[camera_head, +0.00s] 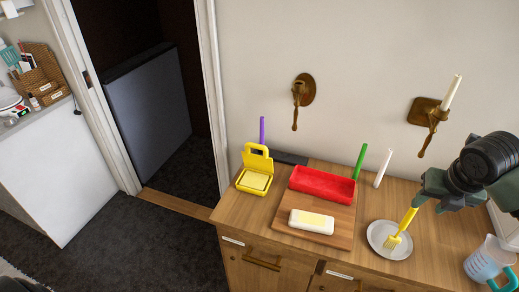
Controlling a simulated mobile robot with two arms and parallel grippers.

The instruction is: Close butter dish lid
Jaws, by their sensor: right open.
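A yellow butter dish (254,181) stands at the left end of the wooden counter. Its hinged lid (258,158), with a cut-out handle, is raised at the back, and pale butter shows inside the base. My right gripper (419,202) is over the right part of the counter, well to the right of the dish. It is open, close to the upper end of a yellow brush-like utensil (403,231) that rests on a plate. Its fingertips are small and hard to make out. My left gripper is out of view.
The plate (378,236) and a blue jug (487,260) stand to the right. Candles stand behind. A wall candle holder (431,115) is near my right arm.

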